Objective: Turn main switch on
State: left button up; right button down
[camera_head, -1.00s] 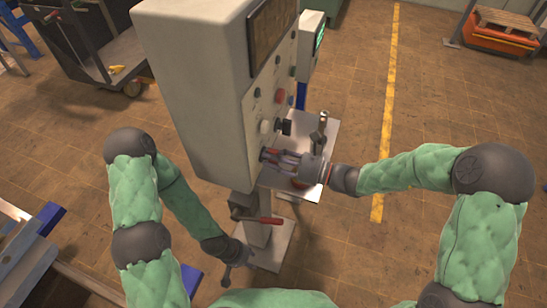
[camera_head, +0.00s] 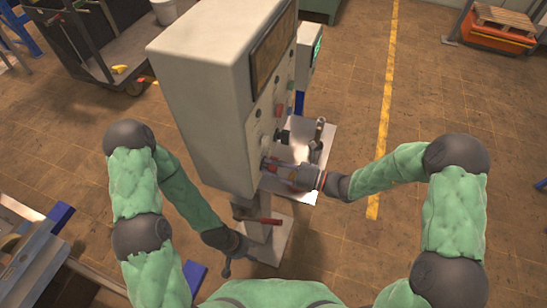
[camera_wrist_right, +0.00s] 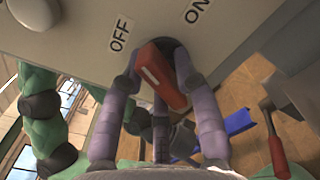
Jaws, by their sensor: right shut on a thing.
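The main switch is a red handle (camera_wrist_right: 163,76) on the grey control cabinet (camera_head: 200,110). In the right wrist view it lies tilted, below the printed OFF label (camera_wrist_right: 120,34) and ON label (camera_wrist_right: 197,10). My right gripper (camera_head: 271,169) is at the cabinet's front panel, its purple-grey fingers on both sides of the red handle. It is shut on the handle; the fingertips (camera_wrist_right: 157,64) are close to the panel. My left gripper (camera_head: 228,266) hangs low, left of the cabinet's stand, away from the switch. Its fingers are too small to tell open from shut.
A metal shelf (camera_head: 318,160) with an upright lever stands beside the right gripper, under the panel. A red-handled crank (camera_head: 262,221) sticks out from the stand below. A workbench (camera_head: 30,250) is at the lower left. Floor to the right is open.

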jog(key=m+p, duration=0.6)
jog(key=p, duration=0.1)
jog(key=shift+r, duration=0.3)
jog(key=m+p, duration=0.2)
jog(key=m, duration=0.1)
jog(key=shift+w, duration=0.1)
jog(key=shift+w+d+f+m+p, duration=0.1)
jog(key=shift+m+p, duration=0.95)
jog(key=shift+m, duration=0.45)
jog(key=shift+w, duration=0.1)
jog(key=c, duration=1)
grip_release()
jog(key=shift+c, duration=0.2)
jog(key=shift+f, duration=0.1)
